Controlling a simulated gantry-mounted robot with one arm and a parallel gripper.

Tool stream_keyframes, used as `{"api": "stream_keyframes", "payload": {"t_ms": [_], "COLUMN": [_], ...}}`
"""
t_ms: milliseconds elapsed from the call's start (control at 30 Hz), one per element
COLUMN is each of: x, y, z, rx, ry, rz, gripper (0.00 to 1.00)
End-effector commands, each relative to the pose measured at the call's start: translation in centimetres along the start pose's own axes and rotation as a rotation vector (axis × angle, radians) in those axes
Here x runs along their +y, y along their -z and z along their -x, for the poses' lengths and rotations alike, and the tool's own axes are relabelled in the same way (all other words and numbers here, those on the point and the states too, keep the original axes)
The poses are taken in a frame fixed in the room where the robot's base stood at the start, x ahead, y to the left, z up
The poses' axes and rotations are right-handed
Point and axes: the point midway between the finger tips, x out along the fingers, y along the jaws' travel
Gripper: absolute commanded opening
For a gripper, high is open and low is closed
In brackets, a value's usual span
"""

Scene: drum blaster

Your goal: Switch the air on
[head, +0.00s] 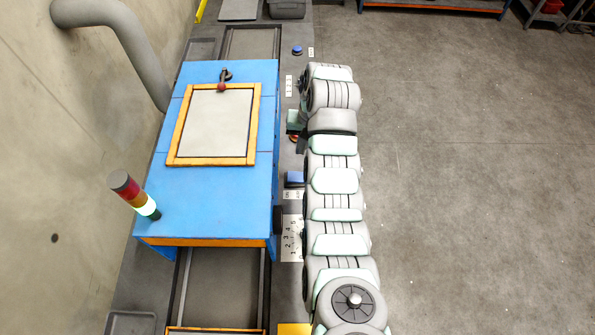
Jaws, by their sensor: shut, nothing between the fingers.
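The drum blaster (205,205) is a blue cabinet with an orange-framed pale door on top. A dark lever with a red knob (222,87) sits at the door's far edge. A narrow grey strip along the cabinet's right side carries a round blue knob (297,50), a small orange-red part (294,138) and a blue block (294,179). I cannot tell which of these is the air switch. My white arm stretches from the bottom edge up along this strip and covers part of it. My gripper cannot be made out; the arm's far end hides it.
A light tower (135,196) stands on the cabinet's near left corner, its green lamp bright. A thick grey duct (135,35) runs along the wall. White label plates (291,230) lie beside the arm. The concrete floor (470,190) on the right is clear.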

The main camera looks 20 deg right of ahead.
Motion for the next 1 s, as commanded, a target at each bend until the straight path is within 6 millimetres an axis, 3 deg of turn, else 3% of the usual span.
{"api": "stream_keyframes", "payload": {"t_ms": [333,700,1000], "x": [0.0,0.1,0.0], "y": [-0.1,-0.2,-0.1], "z": [-1.1,-8.0,-11.7], "rx": [-0.005,-0.007,-0.003], "ry": [0.000,-0.001,-0.001], "rz": [-0.001,-0.001,0.000], "gripper": [0.00,0.00,0.00]}}
